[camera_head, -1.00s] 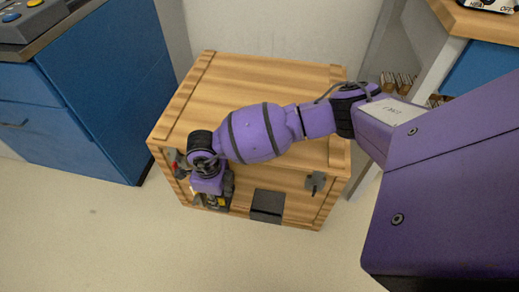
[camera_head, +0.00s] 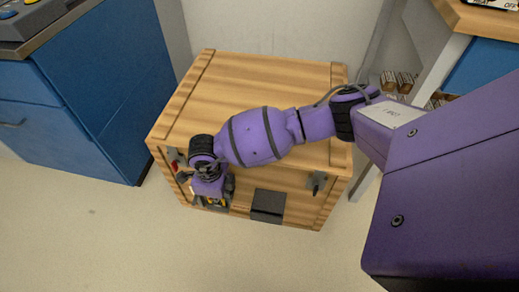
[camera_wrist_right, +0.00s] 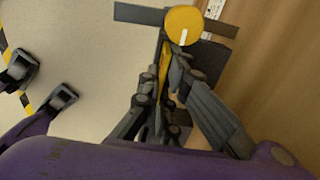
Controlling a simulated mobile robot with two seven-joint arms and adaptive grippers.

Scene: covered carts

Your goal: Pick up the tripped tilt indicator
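My right gripper (camera_head: 211,202) is low at the left part of the wooden crate's front face, seen from above. In the right wrist view its dark fingers (camera_wrist_right: 172,85) reach toward a dark plate with a round yellow disc (camera_wrist_right: 183,24) that has a white mark. A narrow yellow strip shows between the fingers; I cannot tell whether they touch it. A small red part (camera_head: 174,166) shows at the crate's upper left front, partly hidden by my wrist. I cannot tell which part is the tripped tilt indicator. My left gripper is not in view.
The wooden crate (camera_head: 265,76) stands on the floor. A black box (camera_head: 268,205) and a grey fitting (camera_head: 317,183) are on its front. A blue cabinet (camera_head: 95,95) stands at left, and a wood-topped table (camera_head: 474,22) at upper right. Floor in front is clear.

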